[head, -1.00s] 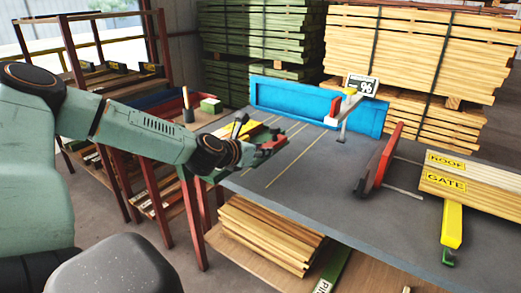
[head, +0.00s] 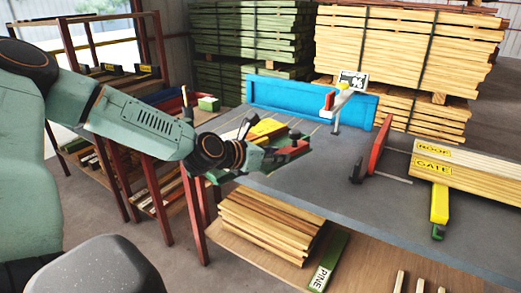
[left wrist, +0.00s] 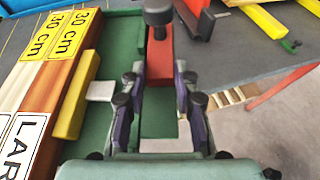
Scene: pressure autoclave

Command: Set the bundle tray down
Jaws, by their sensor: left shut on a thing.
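The bundle tray (left wrist: 125,58) is green with a red grip bar (left wrist: 160,62). In the left wrist view it carries wood pieces (left wrist: 40,65) with a yellow block (left wrist: 76,95) and labels reading "30 cm" and "LAR". My left gripper (left wrist: 157,105) is shut on the tray at the red bar, one finger on each side. In the head view the left gripper (head: 276,159) and the tray's red part (head: 292,152) are at the left front edge of the grey table (head: 310,185). I cannot tell whether the tray touches the tabletop. My right gripper is not in view.
Boards labelled ROOF and GATE (head: 460,180) lie at the right. Planks (head: 265,225) lie on the lower shelf. The table's middle is clear.

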